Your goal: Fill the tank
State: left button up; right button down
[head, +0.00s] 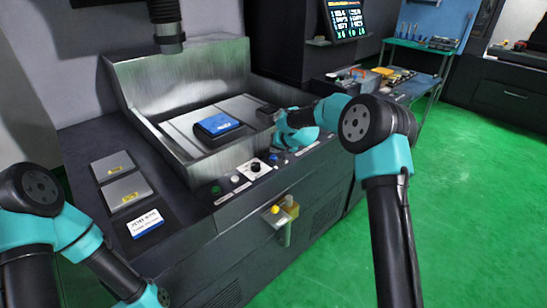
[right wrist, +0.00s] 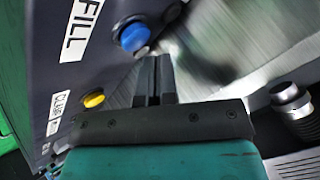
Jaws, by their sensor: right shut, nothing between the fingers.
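The tank (head: 150,115) is an open metal basin on the machine, with a blue block (head: 217,125) on the plate inside; no liquid shows. In the right wrist view a blue button (right wrist: 133,37) sits on the dark panel beside a white FILL label (right wrist: 75,30). My right gripper (right wrist: 154,68) is shut and empty, its fingertips close to the blue button and to its lower right; I cannot tell whether they touch. In the head view my right wrist hangs over the panel's right part and hides some of it. My left gripper is out of view.
A yellow button (right wrist: 94,99) lies near the FILL button. The panel also has a green button (head: 215,190) and a black knob (head: 256,168). A dark machine head (head: 170,40) hangs over the tank. Two grey plates (head: 126,190) lie on the left worktop.

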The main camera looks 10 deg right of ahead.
aim_at(275, 156)
jog(key=shift+f, duration=0.35)
jog(key=shift+f, duration=0.45)
dwell(0.8)
dwell(0.3)
jog(key=shift+r, duration=0.9)
jog(key=shift+r, duration=0.1)
jog(key=shift+r, duration=2.45)
jog(key=shift+f, duration=0.1)
